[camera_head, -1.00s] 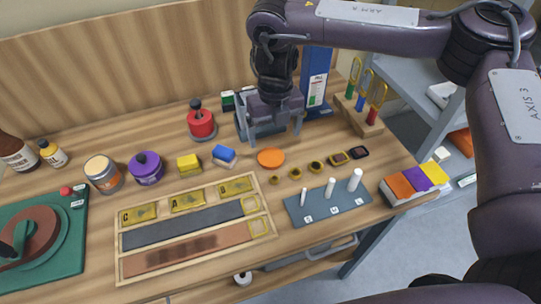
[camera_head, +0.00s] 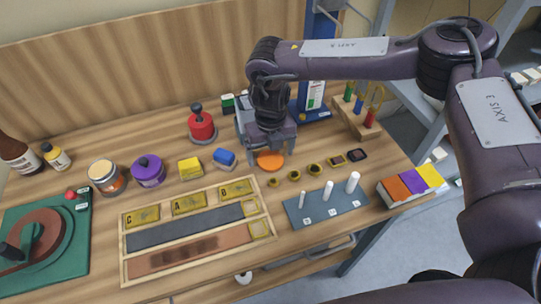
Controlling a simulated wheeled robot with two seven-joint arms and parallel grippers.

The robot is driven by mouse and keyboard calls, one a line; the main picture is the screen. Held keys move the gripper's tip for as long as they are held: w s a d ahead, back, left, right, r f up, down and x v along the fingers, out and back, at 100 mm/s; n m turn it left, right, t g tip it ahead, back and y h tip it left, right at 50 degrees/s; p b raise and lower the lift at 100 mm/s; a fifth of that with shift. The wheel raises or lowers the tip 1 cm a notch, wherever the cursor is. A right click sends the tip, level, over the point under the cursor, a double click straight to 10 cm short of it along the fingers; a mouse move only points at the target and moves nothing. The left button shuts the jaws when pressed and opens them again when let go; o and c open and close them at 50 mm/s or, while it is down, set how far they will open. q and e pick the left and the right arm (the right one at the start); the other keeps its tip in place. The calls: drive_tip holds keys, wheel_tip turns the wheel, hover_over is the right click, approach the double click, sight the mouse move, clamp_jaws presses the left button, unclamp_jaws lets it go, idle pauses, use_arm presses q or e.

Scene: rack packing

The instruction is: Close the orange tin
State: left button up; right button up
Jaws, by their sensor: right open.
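The orange tin (camera_head: 107,178) stands upright on the left half of the bench, with its top uncovered and a pale rim. A flat round orange lid (camera_head: 270,161) lies on the bench near the middle, apart from the tin. My right gripper (camera_head: 268,150) is open, pointing down over the orange lid, with its fingers spread across the lid's far side. The lid's far edge is partly hidden by the gripper. I cannot tell whether the fingers touch it. My left gripper is not in view.
A wooden tray (camera_head: 197,231) is in front; a slate peg board (camera_head: 325,205) is to the right.

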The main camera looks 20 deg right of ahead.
drive_tip(key=shift+f, duration=0.55)
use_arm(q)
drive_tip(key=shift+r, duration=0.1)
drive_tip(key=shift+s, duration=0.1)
use_arm(e)
drive_tip(key=c, duration=1.1)
drive_tip(key=shift+r, duration=0.1)
wheel_tip(320, 180, up, 9)
drive_tip(key=b, duration=0.2)
use_arm(q)
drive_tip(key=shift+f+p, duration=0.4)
drive_tip(key=shift+p, duration=0.2)
use_arm(e)
wheel_tip(320, 180, up, 11)
hover_over(271, 159)
drive_tip(key=shift+s, duration=0.1)
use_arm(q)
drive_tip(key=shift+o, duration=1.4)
